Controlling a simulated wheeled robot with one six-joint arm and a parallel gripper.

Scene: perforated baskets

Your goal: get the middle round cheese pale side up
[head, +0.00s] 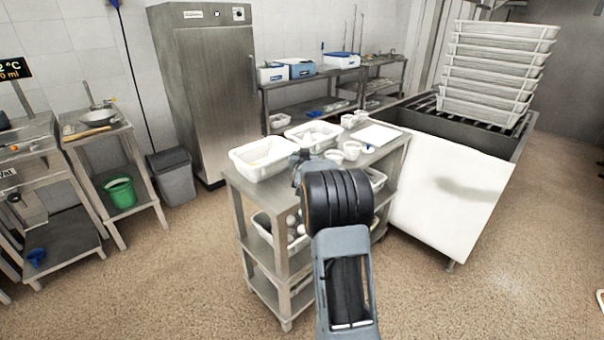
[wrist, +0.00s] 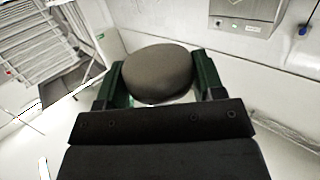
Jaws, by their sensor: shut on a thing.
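My gripper (wrist: 160,76) is shut on a round, dark grey-brown cheese (wrist: 158,72) in the wrist view, with one finger on each side of it. A dark, smooth face of the cheese shows to the wrist camera. Its far face is hidden, so I cannot see a pale side. In the head view my own arm covers the gripper, and the held cheese cannot be made out there. Whether it is the middle one I cannot tell. The arm reaches over the front of the steel table (head: 235,183).
A white basket (head: 262,172) stands at the table's left, and another basket (head: 301,137) holding pale items stands behind it. Small white cups (head: 351,150) and a white board (head: 378,135) are at the right. A tall stack of trays (head: 490,75) stands beyond.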

